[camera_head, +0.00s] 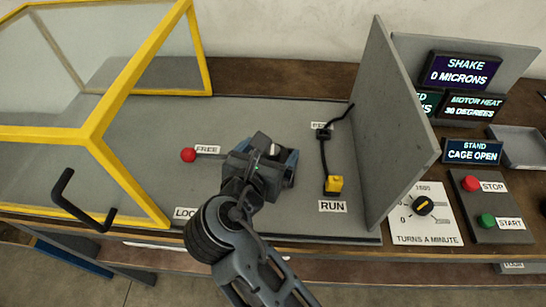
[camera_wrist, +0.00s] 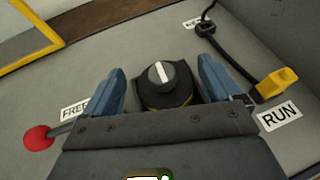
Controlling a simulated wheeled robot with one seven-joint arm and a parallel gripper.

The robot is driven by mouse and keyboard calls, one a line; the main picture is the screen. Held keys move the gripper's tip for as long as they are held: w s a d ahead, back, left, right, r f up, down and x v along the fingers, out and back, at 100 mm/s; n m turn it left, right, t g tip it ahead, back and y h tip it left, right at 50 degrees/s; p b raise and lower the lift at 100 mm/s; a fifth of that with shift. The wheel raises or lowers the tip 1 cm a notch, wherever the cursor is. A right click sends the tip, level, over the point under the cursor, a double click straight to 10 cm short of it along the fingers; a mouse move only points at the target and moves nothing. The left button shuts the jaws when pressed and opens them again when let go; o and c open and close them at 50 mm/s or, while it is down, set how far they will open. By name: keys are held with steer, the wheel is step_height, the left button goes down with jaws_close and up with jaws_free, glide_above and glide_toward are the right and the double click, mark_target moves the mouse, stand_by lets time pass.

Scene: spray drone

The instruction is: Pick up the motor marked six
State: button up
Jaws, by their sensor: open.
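A dark round motor-like piece (camera_wrist: 168,88) with a grey cap, a white line across its top and a yellowish band stands on the grey bench plate. No number six can be read on it. My gripper (camera_wrist: 160,66) is open, its two blue fingers on either side of this piece, with gaps visible on both sides. In the head view my gripper (camera_head: 273,157) is over the middle of the plate and hides most of the piece; only a pale bit of its top (camera_head: 274,149) shows.
A red-knobbed lever (camera_head: 188,155) labelled FREE is left of my gripper. A yellow plug (camera_head: 334,184) on a black cable sits by RUN at right. A grey upright panel (camera_head: 398,120) stands beyond. The yellow-framed cage (camera_head: 100,115) is raised at left; the stand display (camera_head: 474,151) reads CAGE OPEN.

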steer(key=shift+x, duration=1.85)
steer(key=shift+d, duration=0.1)
steer(key=shift+c, duration=0.5)
